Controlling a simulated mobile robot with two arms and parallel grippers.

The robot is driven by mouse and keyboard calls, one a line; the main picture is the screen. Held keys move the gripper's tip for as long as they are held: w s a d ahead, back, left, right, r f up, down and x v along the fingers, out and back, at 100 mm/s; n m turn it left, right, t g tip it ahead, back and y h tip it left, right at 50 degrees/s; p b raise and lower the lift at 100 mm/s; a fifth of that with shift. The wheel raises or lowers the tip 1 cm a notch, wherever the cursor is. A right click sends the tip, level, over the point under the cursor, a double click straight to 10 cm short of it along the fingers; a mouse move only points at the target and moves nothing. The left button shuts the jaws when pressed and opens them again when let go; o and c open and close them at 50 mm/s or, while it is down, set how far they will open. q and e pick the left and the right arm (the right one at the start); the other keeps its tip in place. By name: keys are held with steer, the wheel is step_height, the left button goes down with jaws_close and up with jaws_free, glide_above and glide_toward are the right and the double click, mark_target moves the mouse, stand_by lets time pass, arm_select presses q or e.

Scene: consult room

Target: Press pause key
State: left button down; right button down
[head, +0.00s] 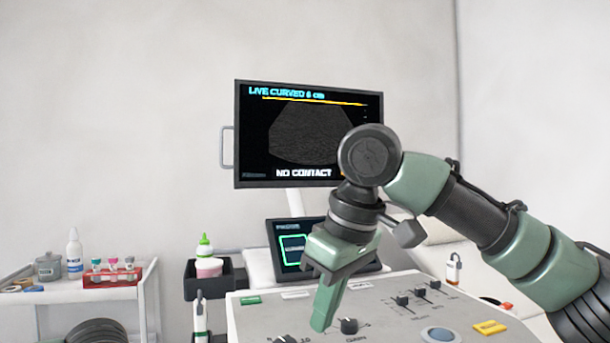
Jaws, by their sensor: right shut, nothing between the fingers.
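The ultrasound console's sloped panel (385,317) fills the lower right. It carries a green key (250,300), a white key (295,294), another pale key (360,286) and a yellow key (490,327). Their labels are too small to read, so I cannot tell which is the pause key. My right gripper (322,322) is shut and empty, pointing down over the panel's left half, beside a black knob (348,326). I cannot tell whether its tips touch the panel. The monitor (308,135) reads "LIVE CURVED 6 cm" and "NO CONTACT". My left gripper is out of view.
A small touch screen (290,243) stands behind the panel, partly behind my right gripper. Sliders (420,292) and a trackball (437,334) lie to the right. A black holder (215,279) with a green-capped bottle is at left. A white cart (130,292) stands farther left.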

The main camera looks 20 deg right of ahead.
steer(key=shift+m+g, duration=0.3)
steer(key=shift+g, duration=0.2)
steer(key=shift+s+d+f, duration=0.3)
steer(key=shift+s+f, duration=0.05)
steer(key=shift+f, duration=0.8)
steer(key=shift+s+d+f, duration=0.35)
steer(key=shift+f, duration=0.8)
steer(key=shift+s+d+f, duration=0.3)
steer(key=shift+s+f, duration=0.05)
steer(key=shift+f, duration=0.8)
steer(key=shift+s+f, duration=0.1)
steer(key=shift+f, duration=0.55)
stand_by(1.0)
steer(key=shift+r, duration=3.55)
steer(key=s+r, duration=0.6)
steer(key=s, duration=0.2)
